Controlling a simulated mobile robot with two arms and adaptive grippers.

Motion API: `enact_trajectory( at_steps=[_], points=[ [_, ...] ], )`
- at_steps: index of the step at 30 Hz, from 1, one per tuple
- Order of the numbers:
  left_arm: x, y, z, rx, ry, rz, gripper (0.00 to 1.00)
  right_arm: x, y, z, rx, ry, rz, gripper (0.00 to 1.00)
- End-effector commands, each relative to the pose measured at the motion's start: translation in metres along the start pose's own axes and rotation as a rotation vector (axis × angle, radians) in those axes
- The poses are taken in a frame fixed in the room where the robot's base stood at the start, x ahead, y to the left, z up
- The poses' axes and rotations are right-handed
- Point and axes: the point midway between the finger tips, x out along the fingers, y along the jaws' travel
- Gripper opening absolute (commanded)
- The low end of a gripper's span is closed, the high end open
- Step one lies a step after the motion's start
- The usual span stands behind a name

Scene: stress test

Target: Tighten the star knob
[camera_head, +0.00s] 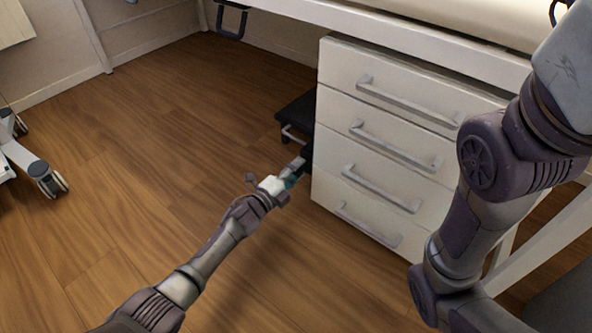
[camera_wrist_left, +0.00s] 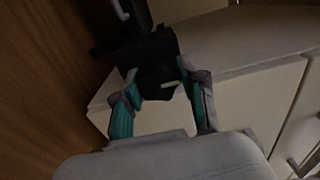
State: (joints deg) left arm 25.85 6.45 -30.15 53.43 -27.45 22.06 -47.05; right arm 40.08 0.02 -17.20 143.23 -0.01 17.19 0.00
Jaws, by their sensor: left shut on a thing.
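In the left wrist view a black knob-like thing (camera_wrist_left: 153,62), which I take for the star knob, sits between my left gripper's teal fingertips (camera_wrist_left: 158,80). The fingers are shut on it from both sides; its star shape is too dark to make out. In the head view my left gripper (camera_head: 291,179) is low beside the drawer unit's left side, near a black fixture (camera_head: 297,112). The knob itself is hidden or too small to tell there. My right arm stands at the right of the head view; its gripper is out of frame.
A white drawer unit (camera_head: 345,118) with several grey handles stands close to the right of my left gripper, under a white-framed bed or table (camera_head: 455,58). A wheeled base (camera_head: 30,163) is at the far left. Wooden floor (camera_head: 130,165) between them is clear.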

Motion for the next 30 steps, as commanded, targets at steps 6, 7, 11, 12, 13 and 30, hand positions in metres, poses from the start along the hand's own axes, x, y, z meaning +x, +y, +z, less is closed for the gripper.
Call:
enact_trajectory(
  at_steps=[6, 7, 11, 12, 13, 30],
  points=[
    [0.0, 0.001, 0.0, 0.002, 0.0, 0.001, 0.68, 0.0, 0.0, 0.0, 0.0, 0.0, 0.0, 1.0],
    [0.0, 0.001, 0.0, 0.001, 0.0, 0.001, 0.68, 0.0, 0.0, 0.0, 0.0, 0.0, 0.0, 1.0],
    [0.0, 0.0, 0.0, 0.001, 0.0, 0.001, 0.68, 0.0, 0.0, 0.0, 0.0, 0.0, 0.0, 1.0],
    [0.0, 0.0, 0.0, 0.001, 0.0, 0.001, 0.68, 0.0, 0.0, 0.0, 0.0, 0.001, 0.0, 1.0],
    [0.0, 0.0, 0.0, 0.001, 0.0, 0.001, 0.68, 0.0, 0.0, 0.0, 0.0, 0.0, 0.001, 1.0],
    [-0.079, 0.002, 0.0, 0.001, 0.001, 0.003, 0.68, 0.0, 0.0, 0.0, 0.0, 0.001, 0.001, 1.0]
  ],
)
